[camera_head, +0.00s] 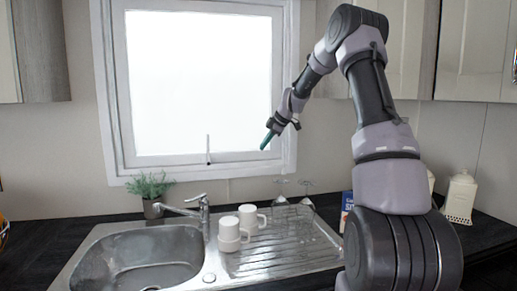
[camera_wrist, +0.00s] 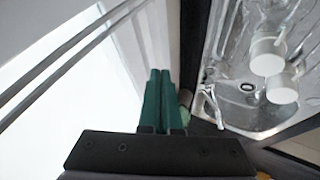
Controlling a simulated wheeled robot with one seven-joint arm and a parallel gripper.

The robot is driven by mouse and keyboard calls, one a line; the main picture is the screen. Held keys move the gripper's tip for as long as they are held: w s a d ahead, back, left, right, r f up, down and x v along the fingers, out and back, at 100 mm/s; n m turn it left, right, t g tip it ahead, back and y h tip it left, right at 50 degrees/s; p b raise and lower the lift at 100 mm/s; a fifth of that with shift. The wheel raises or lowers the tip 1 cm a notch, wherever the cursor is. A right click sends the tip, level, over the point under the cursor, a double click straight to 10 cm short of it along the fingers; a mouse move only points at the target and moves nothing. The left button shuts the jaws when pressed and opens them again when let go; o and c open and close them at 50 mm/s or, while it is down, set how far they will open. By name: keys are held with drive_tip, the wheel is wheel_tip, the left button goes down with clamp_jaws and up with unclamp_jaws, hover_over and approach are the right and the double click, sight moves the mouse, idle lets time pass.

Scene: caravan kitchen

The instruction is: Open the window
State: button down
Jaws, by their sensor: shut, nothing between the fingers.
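The window (camera_head: 200,85) has a white frame and a bright pane, and its sash looks shut in the head view. A small upright handle (camera_head: 208,150) sits at the bottom middle of the sash. My gripper (camera_head: 267,141) is in front of the lower right part of the window, to the right of the handle and apart from it. In the wrist view my gripper's green fingers (camera_wrist: 160,98) are together and empty, beside the window frame. The handle cannot be made out in the wrist view.
Below the window are a sink (camera_head: 140,258), a faucet (camera_head: 190,207), a potted plant (camera_head: 150,188), white mugs (camera_head: 247,218) and upturned glasses (camera_head: 305,196). White canisters (camera_head: 461,196) stand at the right. Cabinets (camera_head: 470,50) hang at upper right. The space before the pane is free.

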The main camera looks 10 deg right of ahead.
sight(254, 150)
drive_tip(key=x, duration=0.3)
drive_tip(key=w+x, duration=0.1)
drive_tip(key=x, duration=0.2)
drive_tip(key=w+r+x, duration=0.1)
drive_tip(key=x, duration=0.2)
drive_tip(key=shift+w+d+f, duration=0.2)
drive_tip(key=shift+w+f, duration=0.05)
drive_tip(key=shift+f, duration=0.05)
drive_tip(key=shift+w, duration=0.55)
drive_tip(key=shift+t, duration=0.3)
drive_tip(key=w, duration=0.4)
drive_tip(key=shift+w+f, duration=0.15)
drive_tip(key=shift+f, duration=0.05)
drive_tip(key=shift+r, duration=0.15)
